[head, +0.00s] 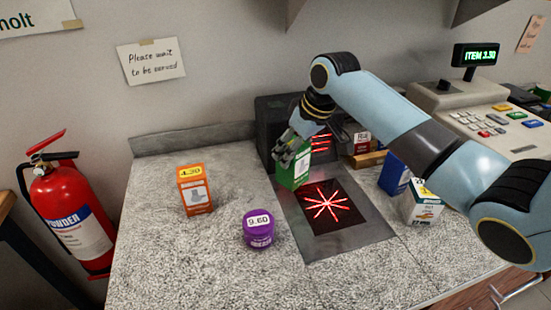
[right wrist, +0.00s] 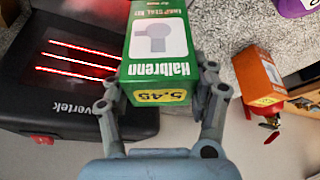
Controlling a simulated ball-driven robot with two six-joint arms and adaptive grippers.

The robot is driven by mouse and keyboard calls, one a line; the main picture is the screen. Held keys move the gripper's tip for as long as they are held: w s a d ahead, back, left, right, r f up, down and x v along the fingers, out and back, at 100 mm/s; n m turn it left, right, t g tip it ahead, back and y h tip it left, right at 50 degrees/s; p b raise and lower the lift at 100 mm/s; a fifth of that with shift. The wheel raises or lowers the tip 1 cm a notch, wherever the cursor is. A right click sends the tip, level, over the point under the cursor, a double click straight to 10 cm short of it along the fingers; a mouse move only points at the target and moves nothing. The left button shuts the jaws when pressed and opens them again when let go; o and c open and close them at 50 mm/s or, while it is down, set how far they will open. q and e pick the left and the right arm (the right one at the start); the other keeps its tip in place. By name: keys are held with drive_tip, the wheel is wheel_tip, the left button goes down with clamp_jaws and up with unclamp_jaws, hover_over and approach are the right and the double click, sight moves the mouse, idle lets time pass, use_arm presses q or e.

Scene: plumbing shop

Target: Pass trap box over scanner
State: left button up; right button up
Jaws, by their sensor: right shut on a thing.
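The trap box is a green and white carton (head: 293,172) marked Halbrenn. My right gripper (head: 294,147) is shut on it and holds it upright at the left back corner of the scanner plate. In the right wrist view the trap box (right wrist: 158,50) sits between the fingers (right wrist: 162,100), with its yellow 5.45 label facing the camera. The scanner has a flat glass window (head: 335,222) with a red star of beams, and an upright black housing (head: 268,120) with red lines behind it. The housing also shows in the right wrist view (right wrist: 60,110). My left gripper is out of view.
An orange box (head: 195,190) and a purple tub (head: 259,228) stand on the counter left of the scanner. A blue box (head: 394,175) and a white box (head: 422,206) stand right of it. A register (head: 480,118) displays ITEM 3.30 (head: 478,56). The scanner window is clear.

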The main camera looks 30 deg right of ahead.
use_arm(q)
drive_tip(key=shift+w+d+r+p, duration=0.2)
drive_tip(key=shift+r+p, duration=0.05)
drive_tip(key=shift+p, duration=0.15)
use_arm(e)
drive_tip(key=s+d, duration=0.2)
drive_tip(key=d, duration=0.6)
drive_tip(key=s+d, duration=0.3)
drive_tip(key=d, duration=0.6)
drive_tip(key=shift+s+d+r, duration=0.15)
drive_tip(key=shift+s+d, duration=0.05)
drive_tip(key=shift+s, duration=0.05)
